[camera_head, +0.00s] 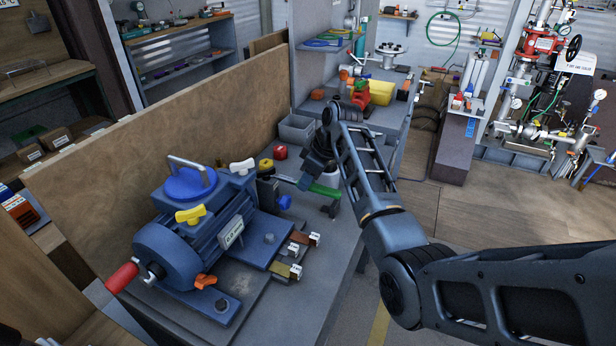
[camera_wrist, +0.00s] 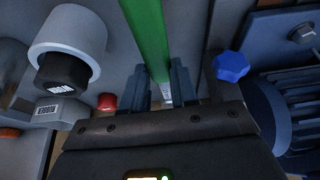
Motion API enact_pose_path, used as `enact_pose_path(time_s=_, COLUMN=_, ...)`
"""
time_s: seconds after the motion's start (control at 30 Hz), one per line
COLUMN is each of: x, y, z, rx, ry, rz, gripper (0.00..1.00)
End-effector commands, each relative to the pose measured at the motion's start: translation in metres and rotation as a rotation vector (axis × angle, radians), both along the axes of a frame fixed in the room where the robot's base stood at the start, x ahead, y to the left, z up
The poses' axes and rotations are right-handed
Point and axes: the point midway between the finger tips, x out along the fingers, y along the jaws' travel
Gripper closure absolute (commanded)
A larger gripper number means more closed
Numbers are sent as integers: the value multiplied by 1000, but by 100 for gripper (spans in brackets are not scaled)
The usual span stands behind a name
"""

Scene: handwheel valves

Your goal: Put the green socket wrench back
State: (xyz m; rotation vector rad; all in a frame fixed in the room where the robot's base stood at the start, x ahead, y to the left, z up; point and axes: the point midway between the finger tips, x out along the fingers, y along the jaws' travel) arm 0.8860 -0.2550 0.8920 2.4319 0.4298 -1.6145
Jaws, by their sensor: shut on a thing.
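The green socket wrench (camera_head: 325,191) is held low over the grey bench, right of the blue machine. My gripper (camera_head: 304,182) is shut on it, with my arm reaching in from the right. In the wrist view the green bar of the wrench (camera_wrist: 147,40) runs up from between the two fingers of my gripper (camera_wrist: 163,88). The far end of the wrench is out of the wrist view. I cannot tell whether the wrench touches anything below it. No clear holder for it can be made out.
The blue machine (camera_head: 190,235) with coloured knobs fills the bench's left. A blue knob (camera_wrist: 230,66) is close right of the fingers in the wrist view; a white cylinder with a black end (camera_wrist: 68,45) is left. A grey bin (camera_head: 297,130) and plywood partition (camera_head: 150,130) stand behind.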

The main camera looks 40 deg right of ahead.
Motion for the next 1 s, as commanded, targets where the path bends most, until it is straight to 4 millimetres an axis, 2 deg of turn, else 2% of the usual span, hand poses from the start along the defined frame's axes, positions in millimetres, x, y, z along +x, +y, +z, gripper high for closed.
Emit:
enact_pose_path(time_s=0.43, x=0, y=0, z=0, rx=0, ry=-1, rz=0, gripper=100)
enact_pose_path(time_s=1.0, x=0, y=0, z=-13, rx=0, ry=0, rz=0, gripper=100)
